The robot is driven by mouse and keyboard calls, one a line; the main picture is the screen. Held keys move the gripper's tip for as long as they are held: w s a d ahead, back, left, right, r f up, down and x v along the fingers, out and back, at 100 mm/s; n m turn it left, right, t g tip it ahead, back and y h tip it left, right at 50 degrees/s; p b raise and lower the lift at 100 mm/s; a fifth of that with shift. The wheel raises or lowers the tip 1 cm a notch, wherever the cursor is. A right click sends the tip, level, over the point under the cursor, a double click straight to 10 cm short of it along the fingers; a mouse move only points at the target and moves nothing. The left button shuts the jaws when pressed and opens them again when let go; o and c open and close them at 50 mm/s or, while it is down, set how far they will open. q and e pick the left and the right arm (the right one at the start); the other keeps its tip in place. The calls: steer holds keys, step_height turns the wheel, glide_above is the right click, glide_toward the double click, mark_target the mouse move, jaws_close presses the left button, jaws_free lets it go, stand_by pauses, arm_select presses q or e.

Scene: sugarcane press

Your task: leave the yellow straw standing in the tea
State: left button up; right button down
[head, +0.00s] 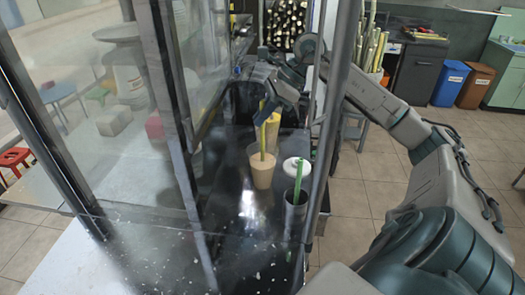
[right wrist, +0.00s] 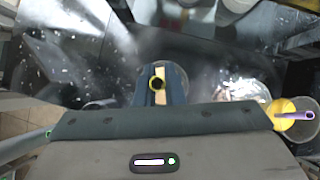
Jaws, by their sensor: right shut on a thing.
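The yellow straw (head: 263,142) stands nearly upright, with its lower end in the light brown tea (head: 262,160) in a clear cup (head: 262,178). My right gripper (head: 267,112) is above the cup and shut on the straw near its top. In the right wrist view, the straw's round open top (right wrist: 157,82) shows between the fingers of my right gripper (right wrist: 160,86). The cup is mostly hidden below them there, with a strip of tan tea showing. The straw's lower end is hidden in the tea. My left gripper is not in view.
A dark metal holder (head: 296,212) with green straws (head: 298,178) and a white round item (head: 296,166) stand right. Glass panels and posts enclose the left.

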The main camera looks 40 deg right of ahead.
mark_target(262, 134)
steer(key=shift+f+b, duration=1.7)
steer(key=shift+f, duration=0.35)
steer(key=shift+f+b, duration=0.75)
steer(key=shift+f, duration=0.1)
steer(key=c, duration=1.5)
jaws_free()
steer(key=shift+o, duration=0.2)
